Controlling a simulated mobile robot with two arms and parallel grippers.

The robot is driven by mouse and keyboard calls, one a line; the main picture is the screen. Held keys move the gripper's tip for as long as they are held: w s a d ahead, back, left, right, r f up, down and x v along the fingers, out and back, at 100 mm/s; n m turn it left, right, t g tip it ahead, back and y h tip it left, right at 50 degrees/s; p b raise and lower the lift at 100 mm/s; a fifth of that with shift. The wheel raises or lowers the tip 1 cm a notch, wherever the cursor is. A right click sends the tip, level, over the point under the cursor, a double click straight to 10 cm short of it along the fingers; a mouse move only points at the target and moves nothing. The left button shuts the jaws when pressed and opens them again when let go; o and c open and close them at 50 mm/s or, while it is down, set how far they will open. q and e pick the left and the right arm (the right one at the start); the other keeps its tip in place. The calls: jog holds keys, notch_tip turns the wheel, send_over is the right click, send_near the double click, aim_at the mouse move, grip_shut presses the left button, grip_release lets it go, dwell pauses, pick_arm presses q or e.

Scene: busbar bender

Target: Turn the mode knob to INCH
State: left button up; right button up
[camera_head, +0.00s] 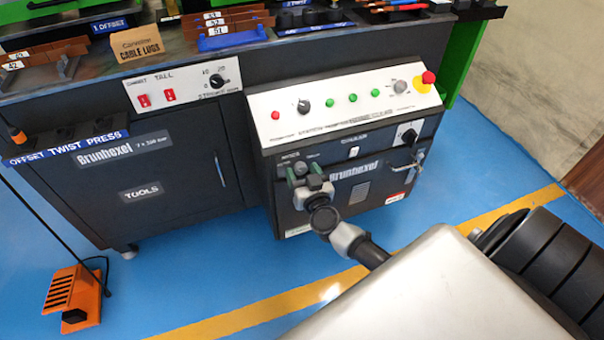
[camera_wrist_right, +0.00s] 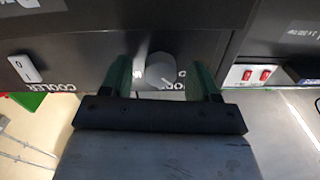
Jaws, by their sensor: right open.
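My right gripper (camera_head: 303,172) reaches up to the left part of the front face of the grey control box (camera_head: 345,160). Its two green fingers are open. In the right wrist view, the fingers of this gripper (camera_wrist_right: 162,80) stand on either side of a round grey knob (camera_wrist_right: 160,70), with gaps visible; contact is not clear. The gripper hides this knob in the head view. My left gripper is out of view.
The sloped top panel carries a black knob (camera_head: 304,105), several green buttons, a grey knob (camera_head: 400,87) and a red emergency stop (camera_head: 428,77). Another black knob (camera_head: 409,136) is on the front face at right. An orange pedal (camera_head: 75,298) stands on the blue floor.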

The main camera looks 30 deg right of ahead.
jog(key=shift+w, duration=0.3)
jog(key=shift+c, duration=0.4)
jog(key=c, duration=0.8)
jog(key=shift+c, duration=0.2)
